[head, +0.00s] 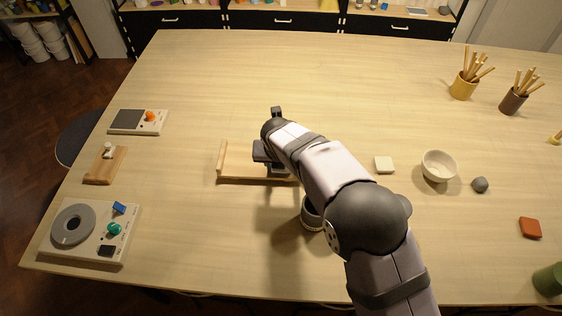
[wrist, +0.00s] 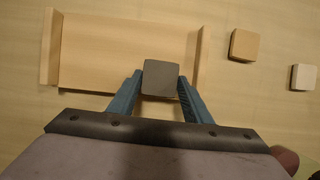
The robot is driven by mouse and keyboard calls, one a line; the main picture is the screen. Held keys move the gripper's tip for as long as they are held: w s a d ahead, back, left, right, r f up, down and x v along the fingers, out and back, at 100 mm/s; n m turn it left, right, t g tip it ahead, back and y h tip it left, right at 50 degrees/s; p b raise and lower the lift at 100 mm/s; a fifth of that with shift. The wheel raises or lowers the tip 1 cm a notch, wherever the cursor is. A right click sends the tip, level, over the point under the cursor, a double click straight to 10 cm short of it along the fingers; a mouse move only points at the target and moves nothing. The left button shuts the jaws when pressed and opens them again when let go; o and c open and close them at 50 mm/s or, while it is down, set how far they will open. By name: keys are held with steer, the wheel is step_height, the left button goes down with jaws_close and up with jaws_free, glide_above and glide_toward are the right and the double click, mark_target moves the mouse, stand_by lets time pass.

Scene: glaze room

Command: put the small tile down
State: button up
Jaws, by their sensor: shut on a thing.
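The small tile (wrist: 161,78), dark grey and square, is between the blue fingertips of my gripper (wrist: 156,90) in the wrist view. My gripper is shut on it. The tile shows in front of the right part of a pale wooden tray (wrist: 95,55) with raised end strips; I cannot tell whether it touches the tray. In the head view my gripper (head: 266,156) is over the right part of the tray (head: 236,160), whose right end my arm hides. The held tile cannot be made out there.
Right of the tray are a tan block (wrist: 244,45) and a cream block (head: 384,165). Further right are a bowl (head: 438,170), a grey stone (head: 480,185) and a red-brown tile (head: 530,228). A wheel panel (head: 110,255) is at left. The table behind the tray is clear.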

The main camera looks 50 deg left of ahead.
steer(key=shift+f, duration=0.1)
steer(key=o, duration=1.1)
steer(key=b+v, duration=0.3)
steer(key=v, duration=0.9)
